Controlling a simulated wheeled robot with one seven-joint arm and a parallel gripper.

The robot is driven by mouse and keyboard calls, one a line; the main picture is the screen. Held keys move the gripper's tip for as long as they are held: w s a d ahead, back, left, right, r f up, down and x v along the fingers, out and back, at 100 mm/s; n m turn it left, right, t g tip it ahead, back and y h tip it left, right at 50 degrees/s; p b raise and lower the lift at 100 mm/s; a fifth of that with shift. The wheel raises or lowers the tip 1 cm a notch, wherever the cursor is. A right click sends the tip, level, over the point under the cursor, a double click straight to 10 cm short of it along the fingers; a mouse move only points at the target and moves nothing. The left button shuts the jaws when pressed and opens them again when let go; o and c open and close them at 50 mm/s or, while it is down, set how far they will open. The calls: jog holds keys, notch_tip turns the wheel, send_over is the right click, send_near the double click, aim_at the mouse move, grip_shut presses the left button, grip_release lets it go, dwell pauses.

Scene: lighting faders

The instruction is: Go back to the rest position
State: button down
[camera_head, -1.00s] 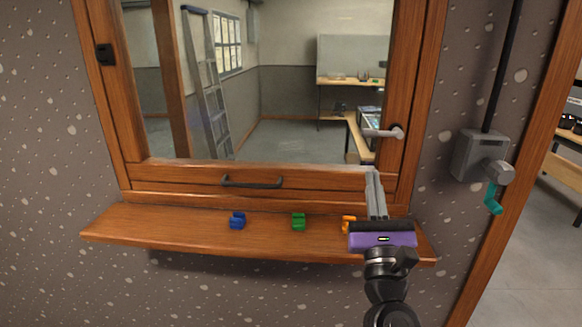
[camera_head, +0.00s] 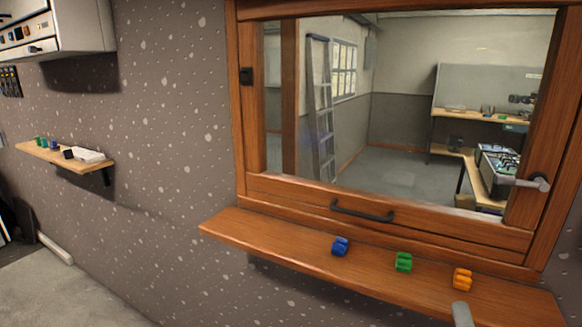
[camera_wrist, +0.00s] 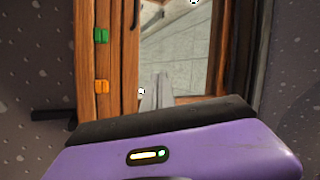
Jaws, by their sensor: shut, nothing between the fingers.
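My gripper shows in the head view only as a grey fingertip (camera_head: 462,315) at the bottom edge, in front of the sill and below the orange block. In the wrist view its two grey fingers (camera_wrist: 161,90) are together with nothing between them, beyond the purple gripper body. The rest of my arm is out of the head view.
A wooden sill (camera_head: 285,250) under the window carries a blue block (camera_head: 340,246), a green block (camera_head: 403,262) and an orange block (camera_head: 462,279). A window handle (camera_head: 528,183) sticks out at right. A small wall shelf (camera_head: 40,152) and a cabinet (camera_head: 80,28) are at left.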

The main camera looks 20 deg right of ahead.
jog(key=s+a+f+n+g+y, duration=0.5)
jog(key=s+a+f+n+y, duration=0.5)
jog(key=s+a+f+n, duration=0.5)
jog(key=s+a+n, duration=0.1)
jog(key=s+n, duration=0.2)
jog(key=s, duration=0.1)
jog(key=shift+s+a+f+g, duration=0.15)
jog(key=shift+a+f+g, duration=0.15)
jog(key=shift+f, duration=0.05)
